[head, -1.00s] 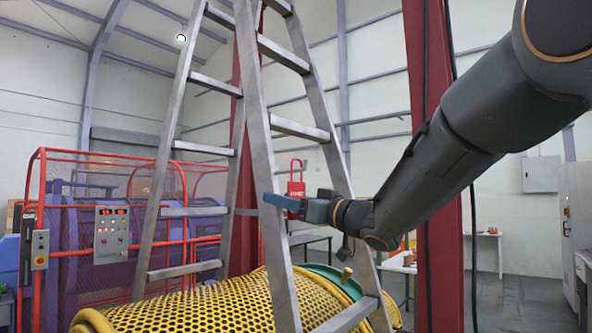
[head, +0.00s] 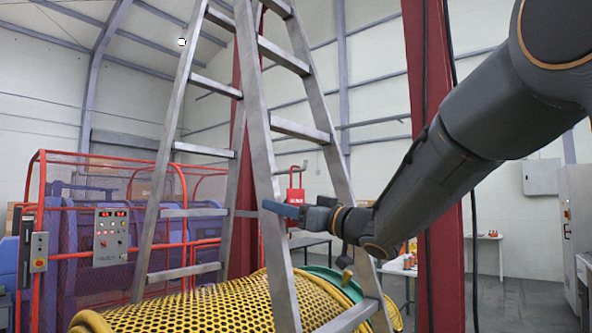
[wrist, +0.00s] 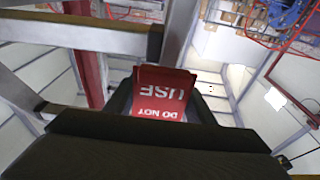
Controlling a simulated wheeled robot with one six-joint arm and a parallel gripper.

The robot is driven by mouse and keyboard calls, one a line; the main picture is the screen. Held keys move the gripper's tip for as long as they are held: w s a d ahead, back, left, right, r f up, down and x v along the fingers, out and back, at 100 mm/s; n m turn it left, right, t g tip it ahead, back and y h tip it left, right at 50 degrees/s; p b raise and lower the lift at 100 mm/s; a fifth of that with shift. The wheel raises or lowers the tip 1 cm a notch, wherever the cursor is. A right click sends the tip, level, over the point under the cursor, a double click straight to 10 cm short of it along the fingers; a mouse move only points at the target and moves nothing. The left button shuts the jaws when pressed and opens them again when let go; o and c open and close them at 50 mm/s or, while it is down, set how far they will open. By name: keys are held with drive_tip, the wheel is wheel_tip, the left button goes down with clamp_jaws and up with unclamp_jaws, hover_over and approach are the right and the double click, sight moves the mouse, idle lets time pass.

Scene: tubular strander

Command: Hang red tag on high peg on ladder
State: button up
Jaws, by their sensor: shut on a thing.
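The red tag (head: 296,194) has a thin loop at its top and hangs upright beside the ladder's near right leg. My gripper (head: 292,210) is shut on the tag's lower part, with its blue fingers across it. In the wrist view the tag (wrist: 160,92) shows white "DO NOT USE" lettering, upside down, between the dark fingers. The grey metal ladder (head: 262,150) stands in front of me. A thin grey rod shows at the height of the tag's loop, right of the ladder leg; I cannot tell whether it is the high peg or whether the loop is around it.
A yellow perforated guard (head: 215,305) lies below the ladder. A red column (head: 425,180) stands right of the gripper, behind my arm. A red-framed mesh enclosure with a control box (head: 111,237) is at left. Tables stand at the back right, with open floor nearby.

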idle(0.3)
drive_tip(key=o, duration=1.1)
drive_tip(key=shift+d, duration=0.1)
drive_tip(key=p+v, duration=0.1)
drive_tip(key=v, duration=0.7)
drive_tip(key=shift+s+d, duration=0.3)
idle(0.3)
idle(0.5)
